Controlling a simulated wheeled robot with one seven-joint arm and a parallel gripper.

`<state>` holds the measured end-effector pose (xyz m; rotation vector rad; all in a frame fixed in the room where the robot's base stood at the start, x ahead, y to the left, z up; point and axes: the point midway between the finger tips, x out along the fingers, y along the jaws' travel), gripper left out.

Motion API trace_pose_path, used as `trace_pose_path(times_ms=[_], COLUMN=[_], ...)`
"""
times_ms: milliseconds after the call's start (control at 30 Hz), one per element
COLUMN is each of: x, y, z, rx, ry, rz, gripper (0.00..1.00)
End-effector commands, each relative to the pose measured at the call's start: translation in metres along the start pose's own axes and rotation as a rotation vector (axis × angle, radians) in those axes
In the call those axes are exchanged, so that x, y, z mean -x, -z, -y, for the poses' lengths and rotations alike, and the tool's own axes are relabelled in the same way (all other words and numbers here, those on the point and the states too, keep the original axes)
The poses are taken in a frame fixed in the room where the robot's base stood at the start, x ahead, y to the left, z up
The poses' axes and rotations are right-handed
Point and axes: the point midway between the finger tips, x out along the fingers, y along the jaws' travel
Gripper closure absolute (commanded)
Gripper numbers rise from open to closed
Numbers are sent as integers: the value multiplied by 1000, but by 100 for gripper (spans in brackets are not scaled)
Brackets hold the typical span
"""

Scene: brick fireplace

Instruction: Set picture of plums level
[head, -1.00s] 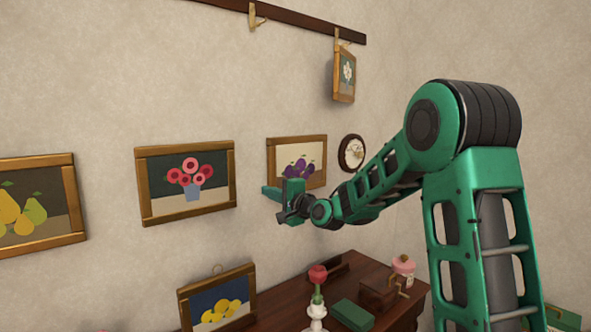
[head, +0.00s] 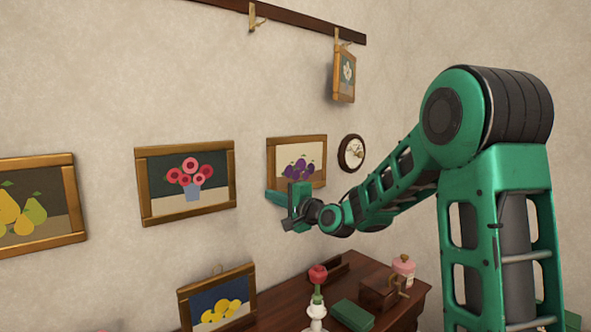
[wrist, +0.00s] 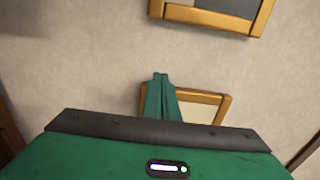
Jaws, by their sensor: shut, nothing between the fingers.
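The picture of plums (head: 318,143) hangs on the wall, left of the small round frame. It has a wooden frame and purple plums on a cream ground; its tilt is hard to judge in this slanted view. My gripper (head: 272,196) is shut and empty, its fingers at the lower left of this picture, covering that corner. Whether they touch the frame, I cannot tell. In the wrist view, the shut fingers (wrist: 160,80) overlap the top left of a wooden frame with a cream inside (wrist: 208,97), apparently the plums; its top edge slopes down to the right.
The flower picture (head: 220,165) and pear picture (head: 40,205) hang to the left. A round frame (head: 352,153) hangs right, and a small picture (head: 345,75) above. Below, a dark cabinet (head: 385,325) holds a lemon picture, rose, green box and grinder.

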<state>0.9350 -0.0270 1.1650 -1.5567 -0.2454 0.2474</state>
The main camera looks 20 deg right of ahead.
Motion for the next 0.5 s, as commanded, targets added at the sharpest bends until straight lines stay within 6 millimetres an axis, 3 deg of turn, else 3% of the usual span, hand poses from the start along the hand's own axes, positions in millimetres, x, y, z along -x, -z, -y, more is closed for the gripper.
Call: trace_pose_path(times_ms=[500], x=[38], y=[0], z=[0], rx=[0], ry=[1], rz=[-1], gripper=[100])
